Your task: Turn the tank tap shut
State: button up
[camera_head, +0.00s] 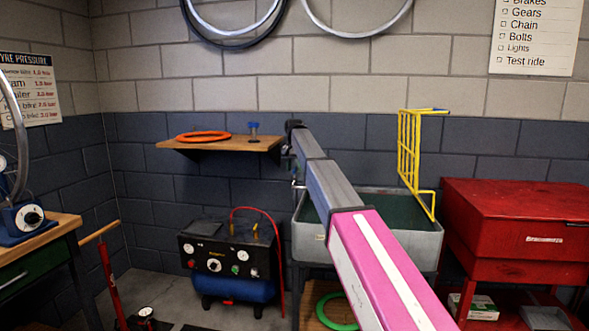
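The compressor (207,246) stands on the floor left of centre, with a dark front panel of gauges and knobs. Its blue tank (237,291) is below the panel. Small yellow fittings (255,228) stand on its top; I cannot tell whether one is the tap. A grey metal basin (412,244) with a green inside stands to the right, partly hidden by my arm. A small silvery part (298,186) shows by its left rim, too small to identify. My gripper (291,150) is at the far end of my arm, near the shelf's right end; its fingers are not clear.
A wooden shelf (205,145) holds an orange ring (203,136) and a blue-topped item (253,128). A yellow rack (410,150) rises from the basin. A red cabinet (515,220) stands right, a workbench (50,232) left. A red hose (272,225) arches beside the compressor.

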aim_at(294, 169)
jog(key=shift+r, duration=0.1)
notch_tip(294, 169, up, 10)
jog(key=shift+r, duration=0.25)
dwell(0.5)
jog(key=shift+s, duration=0.1)
